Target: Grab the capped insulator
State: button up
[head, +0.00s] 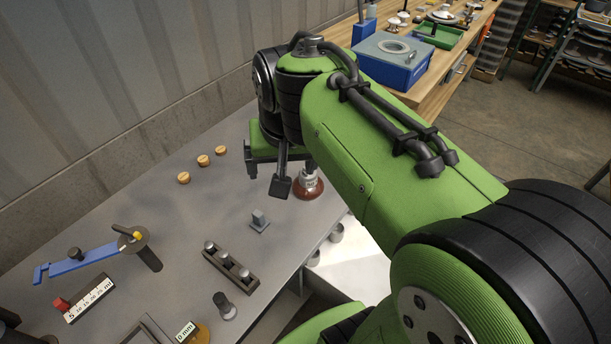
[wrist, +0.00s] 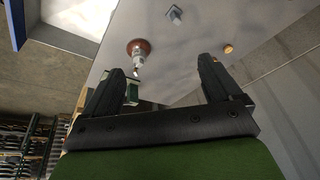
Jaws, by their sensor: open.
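The capped insulator (head: 310,190) is a reddish-brown disc with a pale metal cap on top. It stands on the grey table near its right edge, partly hidden behind my arm in the head view. In the wrist view the insulator (wrist: 136,46) shows beyond the fingers, nearer the left finger. My gripper (head: 266,176) is just left of the insulator in the head view, above the table. In the wrist view my gripper (wrist: 162,70) has its two black fingers wide apart with nothing between them.
A small grey block (head: 259,221) and a dark rack with metal knobs (head: 231,268) are in front. Several wooden discs (head: 203,160) lie at the back left. A blue clamp-like tool (head: 85,261) lies at the left. A wooden bench (head: 452,45) with a blue box (head: 391,61) stands behind.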

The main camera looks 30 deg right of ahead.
jog(key=w+d+f+m+g+p, duration=0.2)
jog(key=w+d+m, duration=0.2)
jog(key=w+d, duration=0.5)
jog(key=m+g+y+p, duration=0.1)
jog(key=m+g, duration=0.1)
jog(key=m, duration=0.4)
send_over(308, 178)
jog(key=w+d, duration=0.1)
jog(key=d, duration=0.1)
notch_tip(308, 178, down, 12)
notch_tip(308, 178, down, 10)
jog(key=shift+w+r+b, duration=0.1)
jog(key=shift+b, duration=0.5)
jog(key=f, duration=0.5)
jog(key=shift+w+a+f, duration=0.3)
jog(key=shift+w+f, duration=0.05)
jog(key=shift+w, duration=0.05)
grip_shut()
jog(key=shift+r, duration=0.15)
